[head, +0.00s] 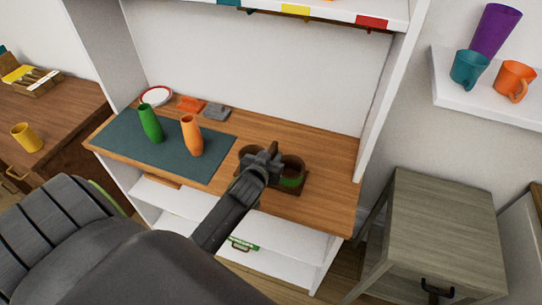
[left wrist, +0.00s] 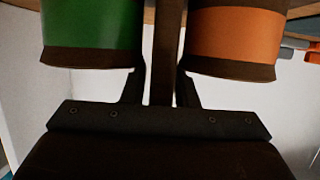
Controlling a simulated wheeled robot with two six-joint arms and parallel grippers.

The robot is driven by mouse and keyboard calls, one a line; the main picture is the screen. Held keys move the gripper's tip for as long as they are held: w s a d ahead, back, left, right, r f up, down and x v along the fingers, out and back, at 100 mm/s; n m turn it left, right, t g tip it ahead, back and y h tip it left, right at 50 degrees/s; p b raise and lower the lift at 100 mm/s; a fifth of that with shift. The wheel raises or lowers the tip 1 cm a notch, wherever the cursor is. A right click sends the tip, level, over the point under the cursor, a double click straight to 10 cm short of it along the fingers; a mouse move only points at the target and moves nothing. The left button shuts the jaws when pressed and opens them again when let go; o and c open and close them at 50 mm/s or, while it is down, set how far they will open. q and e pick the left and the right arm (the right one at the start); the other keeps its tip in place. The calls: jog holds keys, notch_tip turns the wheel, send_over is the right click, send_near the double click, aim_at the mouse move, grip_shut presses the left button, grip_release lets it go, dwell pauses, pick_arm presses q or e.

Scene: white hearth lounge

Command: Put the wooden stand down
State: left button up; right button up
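The wooden stand (head: 303,186) is dark brown, with two round cups, one on each side of a middle post. It is at the right part of the wooden desk top (head: 325,148), and I cannot tell whether its base touches the wood. In the left wrist view its post (left wrist: 163,50) stands between a green-banded cup and an orange-banded cup, both brown-rimmed. My left gripper (head: 262,160) is above the stand, its fingers (left wrist: 161,90) closed on the post from both sides. My gripper hides part of the stand. My right gripper is not in view.
A green bottle (head: 151,124) and an orange bottle (head: 192,136) stand on a dark mat (head: 120,137), left of the stand. A plate (head: 157,95) and small orange and grey items lie behind. A white side panel (head: 393,85) bounds the desk at right; a grey cabinet (head: 440,210) stands beyond.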

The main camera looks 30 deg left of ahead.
pick_arm(q)
jog(key=v, duration=1.2)
jog(key=shift+b, duration=0.4)
jog(key=shift+r, duration=0.1)
